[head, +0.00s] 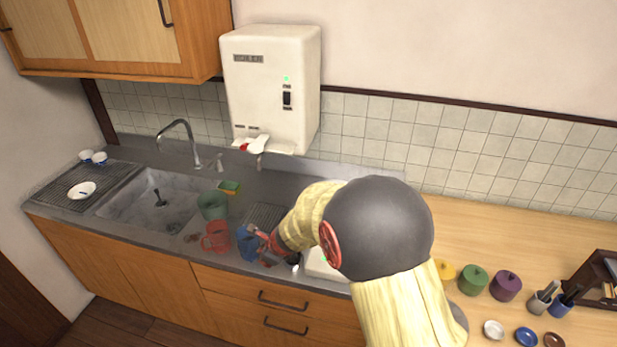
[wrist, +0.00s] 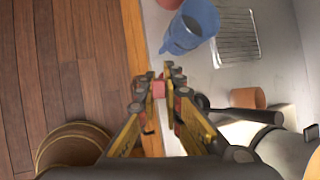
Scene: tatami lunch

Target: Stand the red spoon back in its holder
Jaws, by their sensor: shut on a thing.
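My gripper (wrist: 158,86) is shut on a small red piece, which looks like part of the red spoon (wrist: 158,90). Its full shape is hidden between the fingertips. In the head view, my gripper (head: 267,246) is over the front of the counter, just right of the blue jug (head: 246,243). The blue jug (wrist: 194,22) is beyond the fingertips in the wrist view. A terracotta cup (wrist: 247,97) stands to the right of the fingers. Two utensil cups, one grey (head: 541,300) and one blue (head: 561,306), stand at the far right. I cannot tell which is the spoon's holder.
A red jug (head: 215,238) and a green jug (head: 212,206) stand left of the blue one, near the sink (head: 120,205). A wire rack (wrist: 236,38) lies behind. Lidded pots, including a green one (head: 473,281), and small dishes occupy the right counter. A round wooden thing (wrist: 72,145) is below.

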